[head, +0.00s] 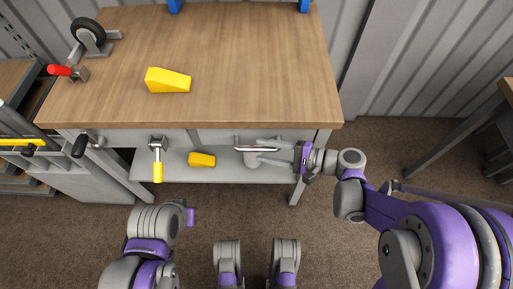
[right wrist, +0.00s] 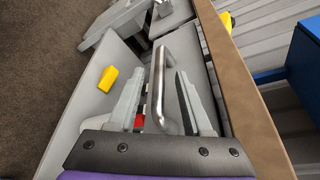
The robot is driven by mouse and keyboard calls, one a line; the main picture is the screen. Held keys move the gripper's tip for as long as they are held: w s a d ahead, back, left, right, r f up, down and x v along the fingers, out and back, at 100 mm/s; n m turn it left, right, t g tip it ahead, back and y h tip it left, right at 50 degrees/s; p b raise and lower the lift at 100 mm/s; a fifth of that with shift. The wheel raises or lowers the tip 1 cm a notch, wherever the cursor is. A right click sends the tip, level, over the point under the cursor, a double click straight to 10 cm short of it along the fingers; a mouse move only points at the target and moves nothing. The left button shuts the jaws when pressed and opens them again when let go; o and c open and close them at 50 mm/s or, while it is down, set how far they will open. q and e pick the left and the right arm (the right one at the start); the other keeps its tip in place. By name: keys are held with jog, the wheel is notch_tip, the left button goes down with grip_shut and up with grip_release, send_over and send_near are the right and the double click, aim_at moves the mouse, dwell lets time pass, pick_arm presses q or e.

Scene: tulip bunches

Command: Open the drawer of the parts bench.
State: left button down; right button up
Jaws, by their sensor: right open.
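The parts bench (head: 215,55) has a wooden top and a grey front with two drawer fronts side by side. The right drawer (head: 222,137) looks shut, with a metal bar handle (head: 240,149) across it. My right gripper (head: 261,151) reaches in from the right at the handle. In the right wrist view, the bar handle (right wrist: 156,75) lies between the two open fingers, one on each side, with gaps visible. The fingers are not closed on it.
A hammer (head: 157,170) with a yellow grip hangs at the left drawer. A yellow wedge (head: 168,80), a caster wheel (head: 89,34) and a red-handled clamp (head: 62,71) are on the bench top. Another yellow block (head: 201,160) lies on the lower shelf. Carpet in front is clear.

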jog(key=shift+x, duration=1.55)
jog(key=shift+c, duration=0.2)
grip_shut()
